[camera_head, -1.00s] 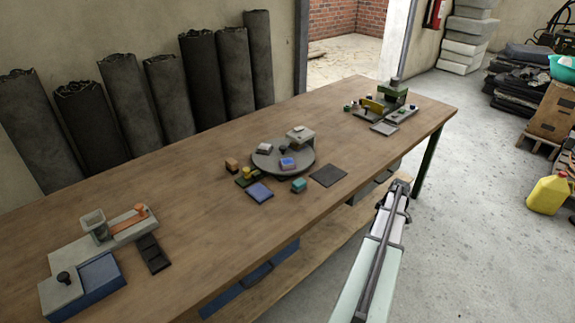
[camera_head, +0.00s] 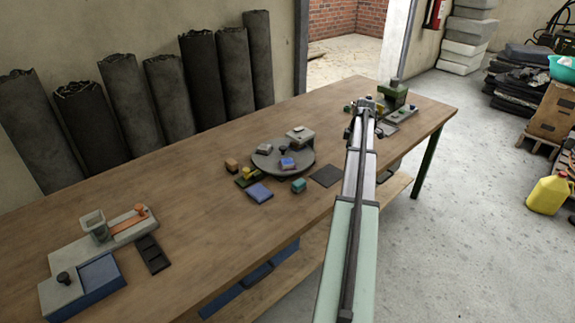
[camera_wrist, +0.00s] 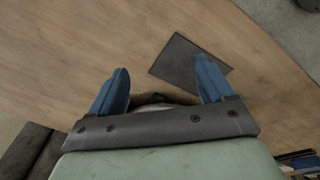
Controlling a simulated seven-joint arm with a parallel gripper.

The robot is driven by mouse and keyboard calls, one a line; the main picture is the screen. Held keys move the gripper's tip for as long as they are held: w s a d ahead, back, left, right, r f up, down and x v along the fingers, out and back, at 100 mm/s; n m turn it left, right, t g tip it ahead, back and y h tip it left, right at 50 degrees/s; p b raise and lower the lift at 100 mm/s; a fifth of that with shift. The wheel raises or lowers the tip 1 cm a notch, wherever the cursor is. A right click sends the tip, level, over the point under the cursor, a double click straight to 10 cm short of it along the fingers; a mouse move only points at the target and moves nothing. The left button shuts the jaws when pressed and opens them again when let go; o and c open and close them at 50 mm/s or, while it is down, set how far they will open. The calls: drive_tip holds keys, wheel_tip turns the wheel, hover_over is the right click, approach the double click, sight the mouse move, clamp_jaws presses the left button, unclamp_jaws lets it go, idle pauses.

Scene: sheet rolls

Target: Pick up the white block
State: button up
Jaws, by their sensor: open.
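A pale, whitish block (camera_head: 264,149) sits on the left part of the grey round turntable (camera_head: 269,166), beside a dark knob. A blue-and-pink block (camera_head: 287,162) lies on the same turntable. My gripper (camera_head: 364,104) is over the far right part of the table, right of the turntable and apart from the pale block. In the wrist view its two blue fingers (camera_wrist: 162,68) are spread, with nothing seen between them but table and part of a dark flat square (camera_wrist: 188,62). The pale block does not show in the wrist view.
A grey box-like fixture (camera_head: 300,135) stands at the turntable's back. A teal block (camera_head: 299,185), an orange-brown block (camera_head: 231,164) and a blue pad (camera_head: 259,193) lie nearby. A green press (camera_head: 395,93) stands close right of my gripper. The table's left middle is clear.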

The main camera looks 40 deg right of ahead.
drive_tip(key=w+a+r+n+g, duration=0.1)
drive_tip(key=w+a+r, duration=0.2)
drive_tip(key=w+a, duration=0.2)
drive_tip(key=w+a+r+n, duration=0.1)
drive_tip(key=w+a+r, duration=0.1)
drive_tip(key=w+a, duration=0.25)
wheel_tip(320, 180, up, 5)
drive_tip(key=n+g, duration=0.1)
drive_tip(key=n, duration=0.1)
hover_over(288, 162)
drive_tip(key=f, duration=0.8)
drive_tip(key=shift+w+d, duration=0.1)
drive_tip(key=shift+w, duration=0.2)
drive_tip(key=shift+s+f, duration=0.15)
drive_tip(key=shift+f, duration=2.55)
drive_tip(key=shift+c, duration=0.2)
drive_tip(key=c, duration=1.4)
